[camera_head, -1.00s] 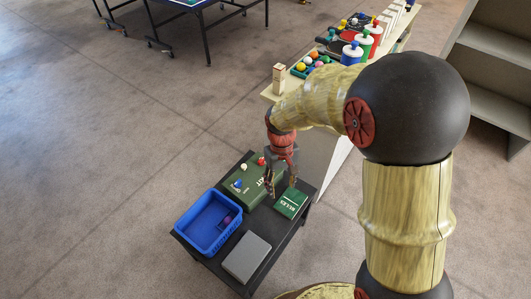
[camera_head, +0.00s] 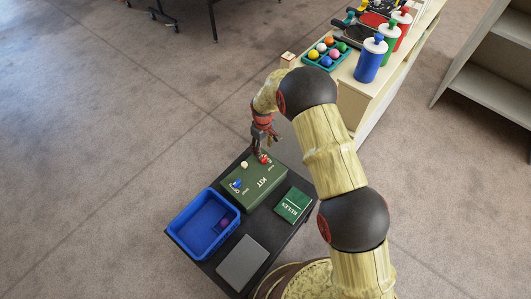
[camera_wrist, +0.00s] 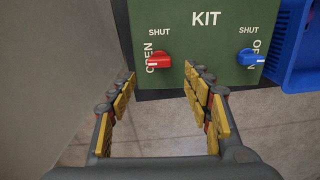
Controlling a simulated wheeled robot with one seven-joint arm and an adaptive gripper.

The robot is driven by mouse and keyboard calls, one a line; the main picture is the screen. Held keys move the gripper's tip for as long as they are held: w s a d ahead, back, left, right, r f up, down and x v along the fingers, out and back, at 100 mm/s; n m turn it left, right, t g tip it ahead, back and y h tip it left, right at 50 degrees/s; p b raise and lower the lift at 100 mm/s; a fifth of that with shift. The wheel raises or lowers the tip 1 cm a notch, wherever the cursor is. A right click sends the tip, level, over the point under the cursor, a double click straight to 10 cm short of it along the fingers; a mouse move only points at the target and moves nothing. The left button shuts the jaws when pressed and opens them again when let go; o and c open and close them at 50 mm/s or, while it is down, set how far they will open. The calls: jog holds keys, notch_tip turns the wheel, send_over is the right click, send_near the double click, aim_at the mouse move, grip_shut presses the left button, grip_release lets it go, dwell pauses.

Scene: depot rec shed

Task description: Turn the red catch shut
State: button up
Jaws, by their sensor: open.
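The green kit box (camera_head: 258,188) lies on the dark low table. Its red catch (camera_wrist: 153,61) lies sideways in the wrist view, with OPEN lettering at its left end and SHUT above it. In the head view the red catch (camera_head: 265,159) is at the box's far right corner. A blue catch (camera_wrist: 250,57) sits on the same face, also lying sideways, with its own SHUT and OPEN marks. My gripper (camera_wrist: 160,86) is open and empty, its fingertips apart on either side below the red catch. In the head view my gripper (camera_head: 259,150) is just above that corner.
A blue bin (camera_head: 204,224) with a small purple thing in it stands left of the box. A green RULES book (camera_head: 293,205) and a grey slab (camera_head: 243,263) lie on the table. A bench (camera_head: 372,95) with balls and bottles stands behind at right.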

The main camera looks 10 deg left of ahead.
aim_at(264, 157)
notch_tip(264, 157, down, 8)
jog(key=shift+r+b, duration=0.2)
jog(key=shift+b, duration=1)
jog(key=c, duration=0.4)
jog(key=c, duration=0.7)
jog(key=shift+c, duration=0.3)
